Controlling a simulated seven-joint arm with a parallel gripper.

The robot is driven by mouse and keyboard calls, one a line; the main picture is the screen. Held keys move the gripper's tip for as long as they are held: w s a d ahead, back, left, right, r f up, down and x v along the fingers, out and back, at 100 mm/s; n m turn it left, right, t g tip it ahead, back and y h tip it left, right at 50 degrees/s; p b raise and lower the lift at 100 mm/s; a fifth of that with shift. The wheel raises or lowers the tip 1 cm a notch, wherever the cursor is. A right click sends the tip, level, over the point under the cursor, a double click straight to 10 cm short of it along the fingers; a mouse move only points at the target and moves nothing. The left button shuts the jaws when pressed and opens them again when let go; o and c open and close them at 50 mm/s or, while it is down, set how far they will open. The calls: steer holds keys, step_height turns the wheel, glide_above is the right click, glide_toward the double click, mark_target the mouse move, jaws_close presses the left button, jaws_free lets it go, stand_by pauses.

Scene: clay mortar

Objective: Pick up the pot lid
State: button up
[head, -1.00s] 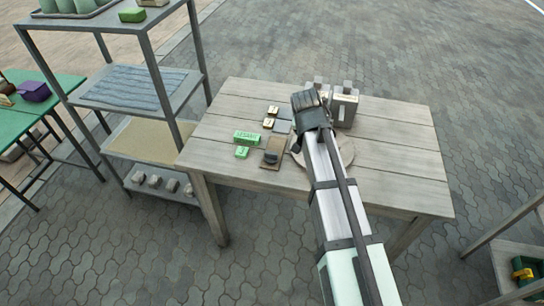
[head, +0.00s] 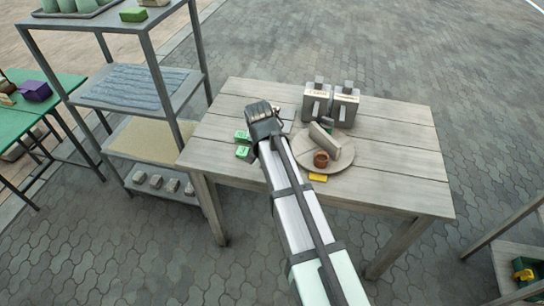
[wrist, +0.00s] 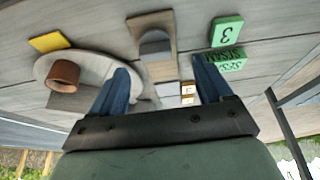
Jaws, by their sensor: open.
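No thing is plainly marked as the pot lid. A round pale disc (head: 335,162) lies on the table with a grey bar-like block (head: 325,141) and a small brown cup (head: 321,159) on it; it could be the lid, but I cannot tell. In the wrist view the disc (wrist: 97,65) is at left, partly behind a finger. My gripper (head: 264,118) is over the table, left of the disc. In the wrist view its blue fingers (wrist: 165,82) are apart with nothing held. A brown board (wrist: 152,22) with a rounded grey piece (wrist: 155,45) lies beyond the fingers.
Green blocks (head: 243,152) lie left of my gripper. A yellow tag (head: 318,177) lies in front of the disc. Small pale tiles (wrist: 187,95) show between my fingers. The table's right side is clear; a shelf rack stands left.

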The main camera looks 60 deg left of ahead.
steer(key=shift+w+x, duration=0.15)
steer(key=shift+x, duration=1.6)
steer(key=shift+w+x, duration=0.15)
steer(key=shift+x, duration=1.6)
steer(key=shift+d+r, duration=0.1)
steer(key=shift+d, duration=0.05)
steer(key=shift+c, duration=0.4)
steer(key=c, duration=1)
steer(key=shift+o, duration=0.2)
steer(key=shift+r, duration=0.15)
